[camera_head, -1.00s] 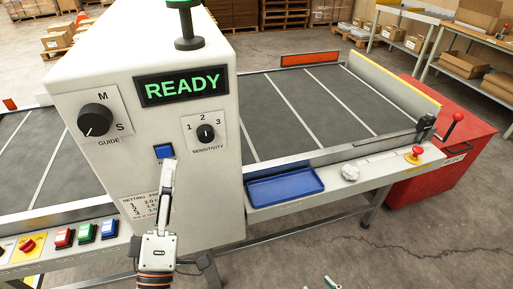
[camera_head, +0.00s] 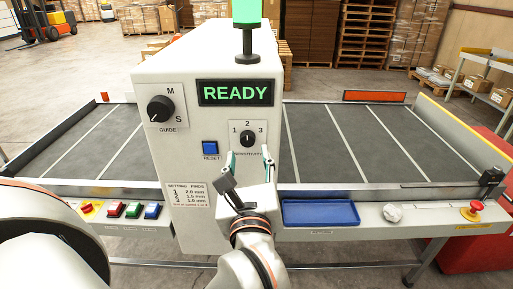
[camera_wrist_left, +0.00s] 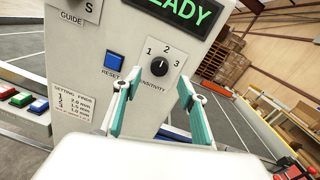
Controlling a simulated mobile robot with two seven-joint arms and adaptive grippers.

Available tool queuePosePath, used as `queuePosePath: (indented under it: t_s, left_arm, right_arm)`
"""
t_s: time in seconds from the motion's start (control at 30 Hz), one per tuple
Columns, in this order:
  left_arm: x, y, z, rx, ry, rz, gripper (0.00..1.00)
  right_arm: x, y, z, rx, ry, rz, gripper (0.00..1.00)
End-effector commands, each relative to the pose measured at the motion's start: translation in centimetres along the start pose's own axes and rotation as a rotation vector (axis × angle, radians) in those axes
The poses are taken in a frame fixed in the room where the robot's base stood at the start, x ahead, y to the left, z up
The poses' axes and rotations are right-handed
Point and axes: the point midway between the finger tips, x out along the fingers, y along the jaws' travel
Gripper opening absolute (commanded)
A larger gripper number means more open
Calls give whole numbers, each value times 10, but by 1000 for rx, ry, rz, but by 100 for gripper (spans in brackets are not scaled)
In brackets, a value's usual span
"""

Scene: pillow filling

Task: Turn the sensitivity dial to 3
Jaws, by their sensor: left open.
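The sensitivity dial (camera_head: 247,139) is a small black knob on a white plate on the front of the pale machine housing, with 1, 2 and 3 around it. Its white mark appears to point up, at 2. In the left wrist view the dial (camera_wrist_left: 160,66) shows between and beyond the fingertips. My left gripper (camera_head: 249,160) is open, its teal-padded fingers just below the dial and spread to either side. In the left wrist view the gripper (camera_wrist_left: 157,88) holds nothing, and I see no contact with the dial. My right gripper is not in view.
A blue reset button (camera_head: 210,148) sits left of the dial, and the larger guide knob (camera_head: 160,108) is at upper left. The display (camera_head: 235,93) reads READY. A settings label (camera_head: 187,195) is at lower left. A blue tray (camera_head: 320,212) is on the right ledge.

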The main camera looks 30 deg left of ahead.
Motion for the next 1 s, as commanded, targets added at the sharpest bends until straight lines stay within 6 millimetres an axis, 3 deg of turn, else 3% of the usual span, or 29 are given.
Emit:
queuePosePath:
  t_s: [0.2,0.4,0.77,0.9,1.0]
  left_arm:
    - [35,0,0,4,-5,2,42]
    - [55,0,0,6,-4,1,42]
    - [60,0,0,5,-2,1,42]
    - [60,0,0,5,-2,1,6]
    - [60,0,0,5,-2,1,3]
  right_arm:
    - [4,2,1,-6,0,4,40]
    - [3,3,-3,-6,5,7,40]
    - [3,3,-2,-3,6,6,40]
    - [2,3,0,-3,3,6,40]
    - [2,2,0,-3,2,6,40]
